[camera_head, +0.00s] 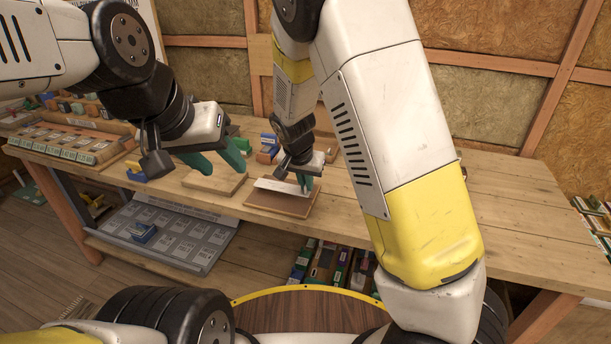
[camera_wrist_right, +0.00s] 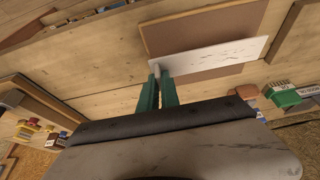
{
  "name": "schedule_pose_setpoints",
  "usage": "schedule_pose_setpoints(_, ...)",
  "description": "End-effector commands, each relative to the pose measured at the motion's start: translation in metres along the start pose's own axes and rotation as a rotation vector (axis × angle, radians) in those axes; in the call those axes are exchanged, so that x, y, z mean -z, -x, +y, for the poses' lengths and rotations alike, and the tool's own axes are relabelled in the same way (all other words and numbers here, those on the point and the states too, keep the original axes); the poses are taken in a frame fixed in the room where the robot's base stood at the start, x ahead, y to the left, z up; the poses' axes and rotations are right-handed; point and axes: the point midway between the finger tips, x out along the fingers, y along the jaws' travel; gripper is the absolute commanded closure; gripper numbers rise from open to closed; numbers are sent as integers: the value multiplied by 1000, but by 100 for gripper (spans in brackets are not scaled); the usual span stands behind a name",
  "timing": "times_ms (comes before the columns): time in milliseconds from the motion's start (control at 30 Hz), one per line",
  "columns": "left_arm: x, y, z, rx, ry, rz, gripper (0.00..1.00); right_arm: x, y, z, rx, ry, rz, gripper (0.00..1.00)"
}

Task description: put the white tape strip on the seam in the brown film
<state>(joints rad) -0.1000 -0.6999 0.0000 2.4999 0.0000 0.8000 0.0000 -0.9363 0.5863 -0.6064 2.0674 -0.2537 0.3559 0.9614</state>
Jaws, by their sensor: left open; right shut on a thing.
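The white tape strip (camera_head: 276,186) is a flat, pale rectangle over the upper part of the brown film (camera_head: 284,205) on the workbench. My right gripper (camera_head: 304,182) is shut on the strip near its right end in the head view. In the right wrist view, the green fingers (camera_wrist_right: 158,78) meet at one end of the strip (camera_wrist_right: 215,55), which lies across the brown film (camera_wrist_right: 190,28). I cannot tell whether the strip touches the film. No seam is clearly visible. My left gripper (camera_head: 224,170) is open and empty, above a bare wooden board.
The wooden board (camera_head: 216,181) lies left of the film. Trays of small blocks (camera_head: 75,146) fill the bench's left end. The bench's right part (camera_head: 520,200) is clear.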

Motion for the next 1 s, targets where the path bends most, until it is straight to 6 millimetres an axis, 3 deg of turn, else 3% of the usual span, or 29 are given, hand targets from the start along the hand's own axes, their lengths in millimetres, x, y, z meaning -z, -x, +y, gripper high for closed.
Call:
schedule_pose_setpoints(300,0,0,0,0,0,0,54,24,-13,-10,-1,-2,0,100)
schedule_pose_setpoints(533,0,0,0,0,0,0,54,9,-44,-9,-2,1,-2,100)
schedule_pose_setpoints(1000,0,0,0,0,0,0,54,5,-51,-10,-1,0,-1,100)
